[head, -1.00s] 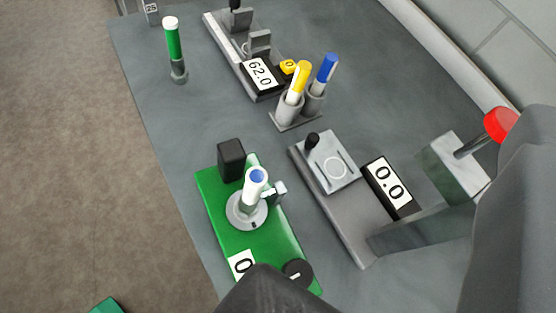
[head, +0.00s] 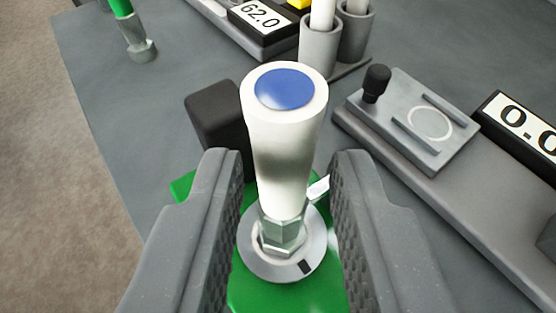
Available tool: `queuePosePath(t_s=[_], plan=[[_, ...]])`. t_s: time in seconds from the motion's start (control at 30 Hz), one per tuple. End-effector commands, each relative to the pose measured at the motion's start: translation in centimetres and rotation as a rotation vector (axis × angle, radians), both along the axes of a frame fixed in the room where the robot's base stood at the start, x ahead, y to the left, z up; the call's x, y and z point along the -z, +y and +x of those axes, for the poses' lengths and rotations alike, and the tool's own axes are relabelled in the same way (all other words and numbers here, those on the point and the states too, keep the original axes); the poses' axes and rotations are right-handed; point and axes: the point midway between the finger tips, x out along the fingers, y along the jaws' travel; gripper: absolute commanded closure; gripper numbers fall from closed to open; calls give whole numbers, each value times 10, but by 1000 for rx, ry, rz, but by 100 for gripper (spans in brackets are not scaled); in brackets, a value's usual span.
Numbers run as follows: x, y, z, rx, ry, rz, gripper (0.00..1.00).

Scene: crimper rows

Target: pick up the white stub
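The white stub (head: 281,150) stands upright on the green fixture (head: 268,297), its round top bearing a blue disc (head: 285,88). A metal hex nut (head: 283,235) is at its lower end, above a pale round dial (head: 302,262) with a dark mark. My gripper (head: 289,185) is open, with one ridged grey finger on each side of the stub. Gaps show between the stub and both fingers. The fingers hide much of the green fixture.
A black block (head: 218,115) stands just behind the stub to the left. To the right is a grey plate device (head: 410,120) with a black knob and a display (head: 522,128). Grey holders (head: 322,50) with pens stand behind. A green-and-grey post (head: 135,35) is at far left.

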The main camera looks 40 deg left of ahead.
Motion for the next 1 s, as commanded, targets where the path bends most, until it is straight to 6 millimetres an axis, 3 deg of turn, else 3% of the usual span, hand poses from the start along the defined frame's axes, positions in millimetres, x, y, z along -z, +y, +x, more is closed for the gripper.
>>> queuePosePath(t_s=[0.27, 0.6, 0.83, 0.93, 1.0], plan=[[7, 8, 11, -1, -1, 0, 74], [26, 29, 43, -1, -1, 0, 74], [26, 30, 44, 0, -1, -1, 74], [26, 30, 44, 0, -1, 0, 99], [26, 30, 44, 0, -1, 0, 100]])
